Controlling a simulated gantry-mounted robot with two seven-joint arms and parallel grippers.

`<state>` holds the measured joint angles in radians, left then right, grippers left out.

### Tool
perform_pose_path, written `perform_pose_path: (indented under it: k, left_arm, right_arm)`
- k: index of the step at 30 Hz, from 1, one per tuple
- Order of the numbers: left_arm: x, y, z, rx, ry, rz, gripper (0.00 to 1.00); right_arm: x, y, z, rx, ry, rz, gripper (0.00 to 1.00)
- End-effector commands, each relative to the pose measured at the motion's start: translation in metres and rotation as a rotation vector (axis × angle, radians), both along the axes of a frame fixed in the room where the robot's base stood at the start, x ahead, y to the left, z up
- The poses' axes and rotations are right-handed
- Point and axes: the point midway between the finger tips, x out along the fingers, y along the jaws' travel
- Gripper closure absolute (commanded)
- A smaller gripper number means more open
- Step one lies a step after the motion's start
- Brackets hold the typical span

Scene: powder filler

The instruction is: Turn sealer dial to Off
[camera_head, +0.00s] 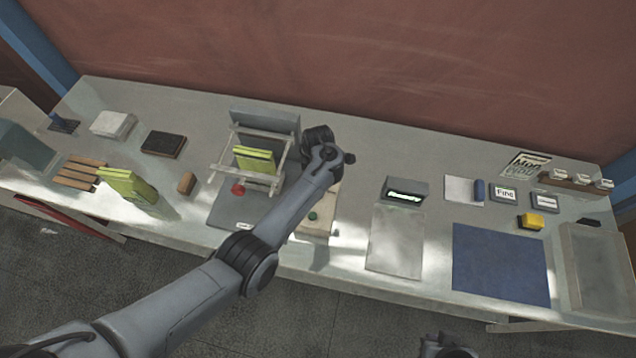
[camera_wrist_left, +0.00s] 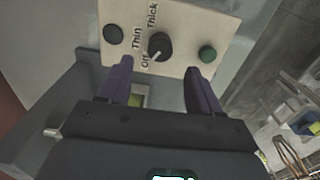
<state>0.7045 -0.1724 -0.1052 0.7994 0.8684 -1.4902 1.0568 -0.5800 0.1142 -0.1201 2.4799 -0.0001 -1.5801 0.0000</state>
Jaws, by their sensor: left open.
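The sealer dial (camera_wrist_left: 160,46) is a round black knob with a white pointer, on a cream panel (camera_wrist_left: 185,20) in the left wrist view. Its pointer slants down-left, close to the printed word "Off"; "Thin" and "Thick" are printed further round. A dark button and a green button (camera_wrist_left: 207,54) flank it. My left gripper (camera_wrist_left: 158,68) is open, its two purple fingers apart just below the dial, one toward each side; contact cannot be made out.
A white-framed stand with a green-yellow pack (camera_head: 254,160) is left of my arm. Another such pack (camera_head: 127,187) stands further left. A scale with a lit display (camera_head: 404,195) and a blue mat (camera_head: 500,265) are to the right. A part of my right arm shows at the bottom edge.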

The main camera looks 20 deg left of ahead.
Motion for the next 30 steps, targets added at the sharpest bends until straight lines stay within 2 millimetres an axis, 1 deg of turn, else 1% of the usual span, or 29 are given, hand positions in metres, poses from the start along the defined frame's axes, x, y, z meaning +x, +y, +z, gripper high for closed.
perform_pose_path:
  k: [1, 3, 6, 10, 14, 25, 30]
  left_arm:
    - [0.001, 0.001, 0.011, 0.002, -0.003, 0.001, 0.36]
    - [0.0, 0.001, 0.021, 0.002, -0.002, 0.0, 0.36]
    - [0.0, 0.001, 0.033, 0.002, -0.002, 0.001, 0.36]
    - [0.0, 0.001, 0.042, 0.001, -0.001, 0.001, 0.36]
    - [0.0, 0.001, 0.046, 0.0, 0.0, 0.001, 0.36]
    - [0.0, 0.0, 0.046, 0.0, 0.0, 0.001, 0.36]
    - [-0.005, 0.002, 0.04, -0.003, -0.004, -0.033, 0.36]
  right_arm:
    - [0.0, 0.0, 0.004, 0.0, 0.0, 0.0, 1.0]
    - [0.0, 0.0, 0.006, 0.0, 0.0, 0.0, 1.0]
    - [0.0, 0.0, 0.008, -0.002, 0.0, 0.002, 1.0]
    - [0.0, -0.001, 0.01, -0.005, 0.0, 0.004, 1.0]
    - [0.0, -0.002, 0.01, -0.009, 0.0, 0.006, 1.0]
    - [0.0, -0.002, 0.01, -0.009, 0.0, 0.006, 1.0]
    - [0.0, -0.002, 0.01, -0.007, 0.0, 0.004, 1.0]
